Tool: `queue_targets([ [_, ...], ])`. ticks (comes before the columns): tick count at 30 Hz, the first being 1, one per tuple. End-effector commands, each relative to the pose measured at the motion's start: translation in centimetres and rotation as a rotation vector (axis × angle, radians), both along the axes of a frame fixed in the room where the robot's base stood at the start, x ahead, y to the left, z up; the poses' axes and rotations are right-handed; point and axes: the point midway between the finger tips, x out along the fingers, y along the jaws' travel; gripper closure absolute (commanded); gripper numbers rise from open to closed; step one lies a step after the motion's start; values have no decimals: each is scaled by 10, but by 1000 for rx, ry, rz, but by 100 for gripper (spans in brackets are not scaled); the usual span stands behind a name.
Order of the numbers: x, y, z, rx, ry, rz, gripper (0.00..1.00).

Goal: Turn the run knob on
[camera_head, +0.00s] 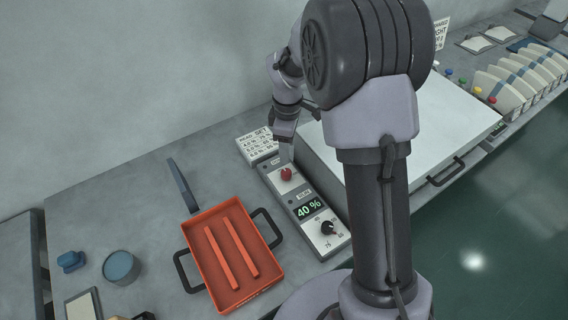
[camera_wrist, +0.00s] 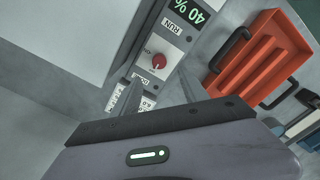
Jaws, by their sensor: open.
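The run knob is a red round knob (camera_head: 286,174) on the upper plate of a narrow grey control panel (camera_head: 306,200). In the wrist view the red knob (camera_wrist: 158,61) sits on a white plate, with a RUN label (camera_wrist: 172,27) beside it. My gripper (camera_head: 286,155) is just above the knob in the head view. In the wrist view my gripper (camera_wrist: 160,85) is open, its two fingers apart and pointing toward the knob, with nothing between them. Whether a finger touches the knob cannot be told.
The panel also has a green 40 % display (camera_head: 309,208) and a black dial (camera_head: 327,228). A red tray (camera_head: 205,245) with two raised bars lies to the left. A white sign (camera_head: 258,145) stands behind. A large pale-topped box (camera_head: 440,115) is to the right.

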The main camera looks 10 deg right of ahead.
Motion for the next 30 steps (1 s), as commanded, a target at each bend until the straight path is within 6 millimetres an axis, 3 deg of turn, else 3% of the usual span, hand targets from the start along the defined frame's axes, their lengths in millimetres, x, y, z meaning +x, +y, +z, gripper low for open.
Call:
queue_targets([
  [1,-1,0,-22,0,4,0,48],
  [3,0,0,-43,0,3,-2,48],
  [9,0,0,-91,1,2,-3,48],
  [15,0,0,-110,1,0,-3,48],
  [23,0,0,-110,1,0,-3,48],
  [30,0,0,-110,1,0,-3,95],
])
